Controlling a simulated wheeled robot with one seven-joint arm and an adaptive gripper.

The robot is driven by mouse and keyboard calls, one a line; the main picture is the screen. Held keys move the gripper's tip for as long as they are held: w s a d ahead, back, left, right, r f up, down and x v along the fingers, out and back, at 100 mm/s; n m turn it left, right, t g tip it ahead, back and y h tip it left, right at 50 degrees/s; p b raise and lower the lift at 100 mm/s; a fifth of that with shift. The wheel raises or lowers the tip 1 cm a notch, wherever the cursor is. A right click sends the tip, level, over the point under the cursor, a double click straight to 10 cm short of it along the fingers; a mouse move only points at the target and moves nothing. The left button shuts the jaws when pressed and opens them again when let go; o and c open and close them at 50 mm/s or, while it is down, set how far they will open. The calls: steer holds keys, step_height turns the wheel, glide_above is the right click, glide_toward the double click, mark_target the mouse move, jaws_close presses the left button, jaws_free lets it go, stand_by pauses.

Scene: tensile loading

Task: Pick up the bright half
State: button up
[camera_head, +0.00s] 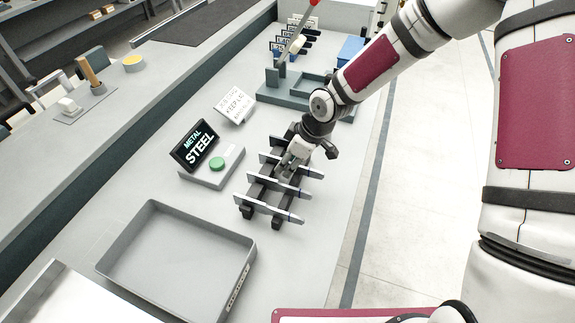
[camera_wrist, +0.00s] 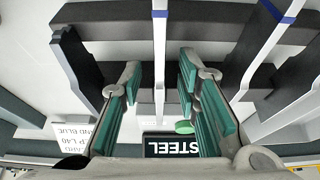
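Several slim bars lie across a dark rack (camera_head: 247,212) on the bench. The nearest bar (camera_head: 268,209) is pale with a blue band toward its right end. In the wrist view, a pale bar (camera_wrist: 160,45) with a blue band runs between my fingers, and another pale bar (camera_wrist: 262,42) lies to the right. A dark bar (camera_wrist: 77,58) lies to the left. I cannot tell which piece is the bright half. My gripper (camera_wrist: 158,78) is open over the rack, teal pads on both sides of the middle bar with gaps. It partly hides the rack in the head view (camera_head: 291,160).
A display reading METAL STEEL (camera_head: 195,145) with a green button (camera_head: 217,163) stands left of the rack. An empty grey tray (camera_head: 175,262) lies in front. A white sign (camera_head: 236,106) and a grey-green fixture (camera_head: 283,96) stand behind. Bench space left of the display is clear.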

steer(key=shift+w+a+f, duration=0.1)
steer(key=shift+f, duration=0.25)
steer(key=shift+c, duration=0.6)
jaws_close()
steer(key=shift+r, duration=0.1)
